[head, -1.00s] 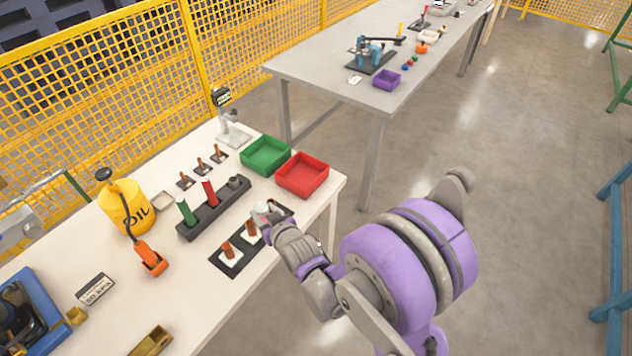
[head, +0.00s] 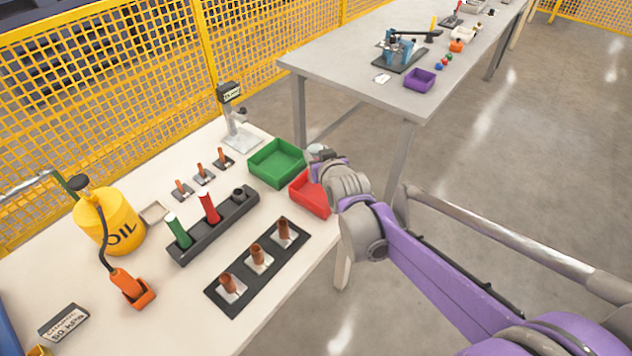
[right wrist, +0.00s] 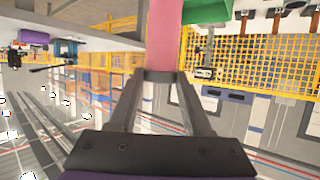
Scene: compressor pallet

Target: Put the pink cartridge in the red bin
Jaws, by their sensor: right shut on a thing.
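The pink cartridge (right wrist: 163,35) shows in the right wrist view, upright in the picture between the fingertips of my right gripper (right wrist: 165,76), which is shut on it. In the head view my right gripper (head: 318,153) is over the far side of the red bin (head: 307,197), near its corner with the green bin. My gripper and arm cover part of the red bin there, and the cartridge is hidden. I cannot tell the cartridge's height above the bin. My left gripper is not in view.
The green bin (head: 277,163) adjoins the red bin. A dark rack (head: 214,228) holds a green and a red cartridge. A black mat (head: 240,296) bears copper pieces. An oil can (head: 112,220) stands left. A grey table (head: 340,66) is behind.

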